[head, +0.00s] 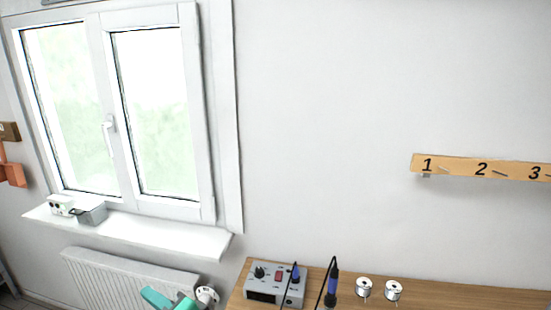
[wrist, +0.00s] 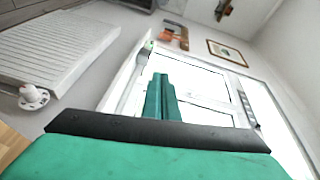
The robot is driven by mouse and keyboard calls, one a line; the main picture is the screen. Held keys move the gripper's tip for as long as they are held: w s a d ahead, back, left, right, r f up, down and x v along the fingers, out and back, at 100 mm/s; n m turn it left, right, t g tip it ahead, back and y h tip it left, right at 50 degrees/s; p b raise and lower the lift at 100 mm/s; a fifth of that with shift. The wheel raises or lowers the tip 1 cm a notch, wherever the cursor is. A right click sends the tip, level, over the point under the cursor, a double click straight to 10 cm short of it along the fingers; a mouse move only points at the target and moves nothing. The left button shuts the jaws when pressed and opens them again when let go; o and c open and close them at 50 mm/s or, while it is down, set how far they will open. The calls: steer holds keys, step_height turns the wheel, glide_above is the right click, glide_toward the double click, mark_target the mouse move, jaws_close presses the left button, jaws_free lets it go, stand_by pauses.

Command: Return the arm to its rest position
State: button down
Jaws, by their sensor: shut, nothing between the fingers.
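My gripper (wrist: 161,98) shows in the wrist view with its two teal fingers together and nothing between them. Behind the fingers are the window and the sill, with a gap that I cannot judge. In the head view a teal part of my arm shows at the bottom edge, in front of the radiator (head: 130,275). The rest of the arm is out of that frame.
The window (head: 155,110) is shut above a white sill (head: 170,236), which holds a small white box (head: 61,205) and a grey container (head: 90,214). A wooden bench (head: 430,294) carries a grey soldering station (head: 275,283) and two spools (head: 364,287). A numbered rail (head: 450,166) hangs above.

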steer(key=s+d+f+m+t+h, duration=0.1)
steer(key=s+d+f+t+h, duration=0.1)
steer(key=f, duration=0.4)
steer(key=s+d+f+m+t+h, duration=0.2)
steer(key=s+d+f+t+h, duration=0.1)
steer(key=s+d+f+h, duration=0.2)
steer(key=s+d+f+m+t+h, duration=0.1)
steer(key=s+d+f+t+h, duration=0.2)
steer(key=d+f, duration=0.4)
steer(key=shift+s+d+f+m+h, duration=0.2)
steer(key=shift+m+h, duration=0.2)
steer(key=shift+h, duration=0.2)
steer(key=s+d+f+n+h, duration=0.1)
steer(key=s+d+n, duration=0.2)
steer(key=s, duration=0.5)
steer(key=s+d+f+n+g+h, duration=0.1)
steer(key=s+d+f+n, duration=0.1)
steer(key=s+d, duration=0.3)
steer(key=s+d+f+n+h, duration=0.1)
steer(key=s+d+n, duration=0.3)
steer(key=s, duration=0.7)
steer(key=shift+d+f+g+h, duration=0.4)
steer(key=shift+d+f, duration=0.1)
steer(key=shift+f, duration=0.25)
